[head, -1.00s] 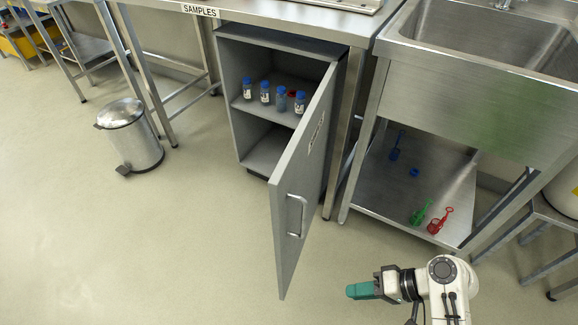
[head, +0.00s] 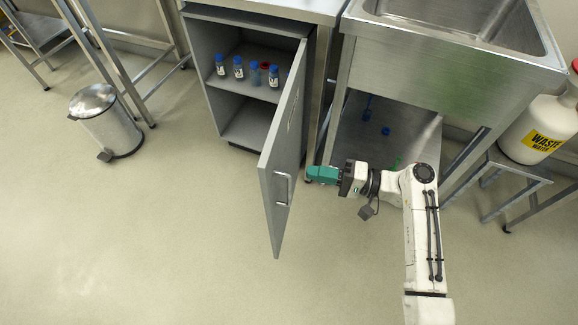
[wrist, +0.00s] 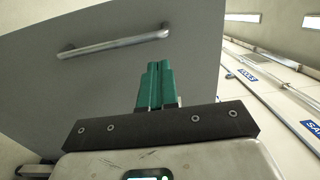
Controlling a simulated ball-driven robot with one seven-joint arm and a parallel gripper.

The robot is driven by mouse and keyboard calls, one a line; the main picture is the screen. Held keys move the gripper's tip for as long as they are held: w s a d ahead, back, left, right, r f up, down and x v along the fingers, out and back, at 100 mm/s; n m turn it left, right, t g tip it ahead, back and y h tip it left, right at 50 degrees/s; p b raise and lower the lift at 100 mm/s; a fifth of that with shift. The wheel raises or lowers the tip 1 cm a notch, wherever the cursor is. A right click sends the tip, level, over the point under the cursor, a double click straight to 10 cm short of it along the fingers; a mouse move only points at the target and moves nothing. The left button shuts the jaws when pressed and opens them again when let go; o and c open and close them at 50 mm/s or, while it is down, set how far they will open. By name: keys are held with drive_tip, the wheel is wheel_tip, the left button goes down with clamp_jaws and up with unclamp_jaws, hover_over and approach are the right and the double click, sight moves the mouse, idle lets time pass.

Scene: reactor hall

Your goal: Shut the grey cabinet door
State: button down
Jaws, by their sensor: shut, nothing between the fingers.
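The grey cabinet (head: 208,95) stands under the bench with its door (head: 268,200) swung wide open towards me. The door has a metal bar handle (head: 283,188) near its free edge, and the handle also shows in the wrist view (wrist: 113,41). My gripper (head: 310,174), with green fingers, is shut and empty. It is just right of the door's outer face, near the handle; I cannot tell whether it touches. In the wrist view the closed fingers (wrist: 155,82) point at the grey door panel (wrist: 60,90), with the handle above and left of them.
Several blue-capped bottles (head: 238,67) and a red item stand on the cabinet's shelf. A steel sink unit (head: 440,75) is right of the cabinet, behind my arm. A pedal bin (head: 108,125) stands at left. A waste water container (head: 540,125) sits on a stool at right. Floor before the door is clear.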

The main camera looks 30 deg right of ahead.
sight(277, 166)
drive_tip(key=x, duration=0.7)
